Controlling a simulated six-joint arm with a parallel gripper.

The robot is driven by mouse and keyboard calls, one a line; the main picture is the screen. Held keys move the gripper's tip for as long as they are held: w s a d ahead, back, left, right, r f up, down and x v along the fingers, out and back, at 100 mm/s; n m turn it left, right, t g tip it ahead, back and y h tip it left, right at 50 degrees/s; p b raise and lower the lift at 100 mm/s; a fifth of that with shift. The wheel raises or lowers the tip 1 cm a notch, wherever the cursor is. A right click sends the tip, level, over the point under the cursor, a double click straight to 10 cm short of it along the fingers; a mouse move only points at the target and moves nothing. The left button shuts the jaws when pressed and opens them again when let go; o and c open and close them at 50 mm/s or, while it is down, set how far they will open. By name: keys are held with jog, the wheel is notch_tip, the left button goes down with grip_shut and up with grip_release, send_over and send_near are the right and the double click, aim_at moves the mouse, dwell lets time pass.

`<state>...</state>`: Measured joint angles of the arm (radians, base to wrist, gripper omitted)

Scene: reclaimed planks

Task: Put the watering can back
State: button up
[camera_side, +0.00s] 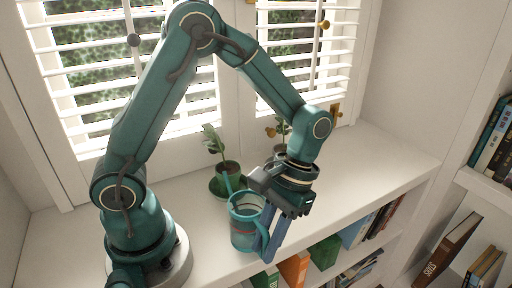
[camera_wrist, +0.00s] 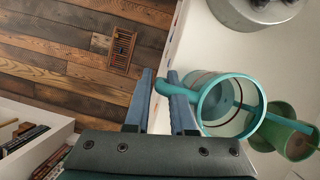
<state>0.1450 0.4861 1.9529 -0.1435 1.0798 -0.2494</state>
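The teal watering can (camera_side: 244,232) appears upright near the front edge of the white sill, its open top up. It also shows in the wrist view (camera_wrist: 205,108), its spout pointing right towards a green pot. My gripper (camera_side: 272,250) points down at the can's right side, by the handle. In the wrist view my gripper (camera_wrist: 160,82) has its blue fingers apart, with the end of the handle (camera_wrist: 163,87) reaching between them. A gap shows between the fingers; I cannot tell whether either touches the handle.
A potted plant (camera_side: 228,170) in a green dish (camera_side: 217,188) stands behind the can, near the spout. Another plant (camera_side: 279,128) stands by the window. Books (camera_side: 295,268) fill the shelf below. The sill (camera_side: 375,165) is clear to the right.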

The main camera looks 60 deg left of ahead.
jog(key=shift+o, duration=0.9)
jog(key=d+v, duration=0.1)
jog(key=v, duration=1.1)
jog(key=shift+s+a+r+m+t+y, duration=0.15)
jog(key=shift+s+a+m+t, duration=0.2)
jog(key=shift+s+a+t, duration=1.05)
jog(key=shift+s+a+r+m+t+y, duration=0.15)
jog(key=shift+s+a+m+t, duration=0.3)
jog(key=shift+s+t, duration=1.1)
jog(key=shift+s+a+r+m+t+y, duration=0.25)
jog(key=shift+s+a+t, duration=0.65)
jog(key=shift+t, duration=1.25)
